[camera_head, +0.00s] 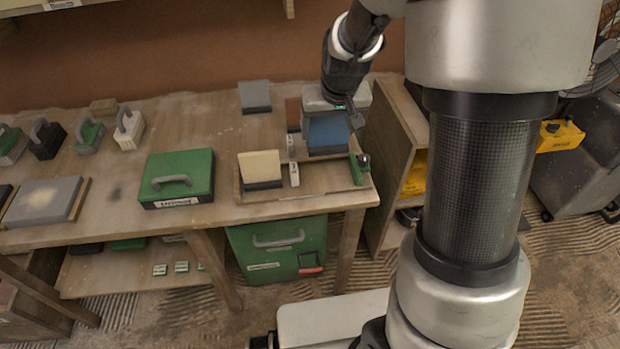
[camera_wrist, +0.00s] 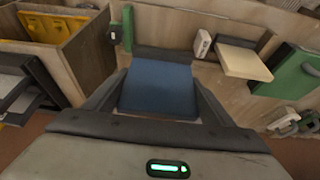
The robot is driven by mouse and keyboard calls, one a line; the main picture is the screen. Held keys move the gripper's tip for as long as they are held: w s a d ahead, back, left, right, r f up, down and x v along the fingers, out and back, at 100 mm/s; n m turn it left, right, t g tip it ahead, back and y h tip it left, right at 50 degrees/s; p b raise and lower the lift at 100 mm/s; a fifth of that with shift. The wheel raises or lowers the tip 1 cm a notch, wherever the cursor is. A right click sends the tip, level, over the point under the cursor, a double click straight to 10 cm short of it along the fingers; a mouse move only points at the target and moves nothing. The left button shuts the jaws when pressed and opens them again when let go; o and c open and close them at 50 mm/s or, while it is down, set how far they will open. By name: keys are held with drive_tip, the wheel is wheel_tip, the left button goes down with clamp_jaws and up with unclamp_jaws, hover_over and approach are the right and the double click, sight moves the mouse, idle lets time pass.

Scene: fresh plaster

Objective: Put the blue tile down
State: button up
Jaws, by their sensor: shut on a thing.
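The blue tile (camera_head: 328,132) leans in the tray area at the right end of the workbench. It also shows in the wrist view (camera_wrist: 158,88), between the two fingers. My gripper (camera_head: 333,116) is shut on the blue tile from above. A dark holder (camera_head: 329,152) lies at the tile's lower edge; it also shows just beyond the tile in the wrist view (camera_wrist: 165,53). I cannot tell whether the tile rests fully in it. My gripper hides part of the tile's upper edge.
A cream tile (camera_head: 259,165) stands in a dark holder to the left, with a small pale block (camera_head: 294,174) between. A grey tile (camera_head: 254,95) stands behind. A green tool (camera_head: 359,168) sits at the tray's right corner. A green case (camera_head: 177,176) lies further left.

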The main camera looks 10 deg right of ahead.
wheel_tip(320, 180, down, 10)
drive_tip(key=shift+r+b, duration=0.1)
drive_tip(key=shift+b, duration=0.75)
drive_tip(key=shift+f, duration=0.2)
drive_tip(key=o, duration=1.3)
drive_tip(key=shift+r, duration=0.1)
